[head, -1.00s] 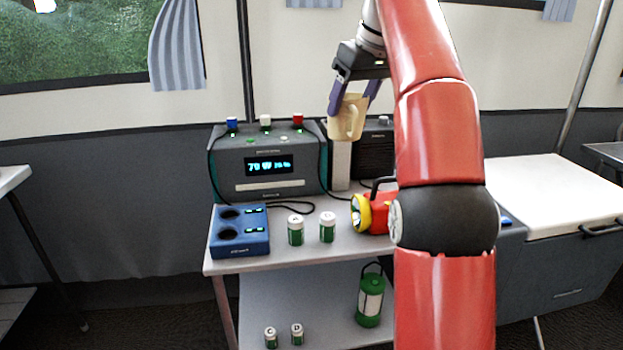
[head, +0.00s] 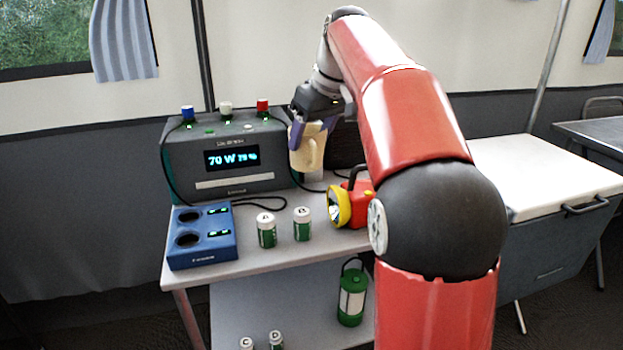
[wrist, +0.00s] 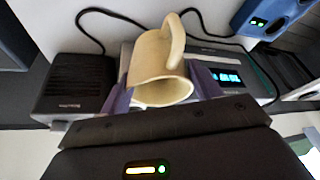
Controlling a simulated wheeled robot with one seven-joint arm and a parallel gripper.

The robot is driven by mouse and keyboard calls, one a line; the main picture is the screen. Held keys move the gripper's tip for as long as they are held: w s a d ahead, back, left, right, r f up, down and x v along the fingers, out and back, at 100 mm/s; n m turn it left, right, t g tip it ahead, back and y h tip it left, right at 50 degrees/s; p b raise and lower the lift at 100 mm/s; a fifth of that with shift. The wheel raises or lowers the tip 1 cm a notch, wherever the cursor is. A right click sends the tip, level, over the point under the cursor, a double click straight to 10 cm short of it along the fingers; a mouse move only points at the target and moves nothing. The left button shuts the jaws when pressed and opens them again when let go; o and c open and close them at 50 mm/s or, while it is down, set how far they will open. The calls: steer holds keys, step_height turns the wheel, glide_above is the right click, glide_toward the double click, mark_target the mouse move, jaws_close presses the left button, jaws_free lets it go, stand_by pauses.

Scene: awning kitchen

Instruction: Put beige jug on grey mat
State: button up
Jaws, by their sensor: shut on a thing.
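The beige jug (head: 312,153) hangs in my gripper (head: 307,138), above the back part of the white table. My gripper's purple fingers are shut on the jug. In the wrist view the jug (wrist: 155,68) sits between the two fingers of my gripper (wrist: 160,88); its open rim faces the camera and its handle is at the top. I cannot make out a grey mat in either current view.
A grey power station (head: 235,165) with a lit display stands left of the jug. A blue charger (head: 203,250), batteries (head: 267,232) and a red and yellow flashlight (head: 352,205) stand on the table (head: 262,263). A green lantern (head: 351,300) is on the lower shelf. A white-lidded cooler (head: 530,175) stands right.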

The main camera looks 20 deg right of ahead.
mark_target(312, 168)
step_height(312, 168, down, 8)
steer(key=shift+r+b, duration=0.1)
steer(key=shift+b, duration=0.7)
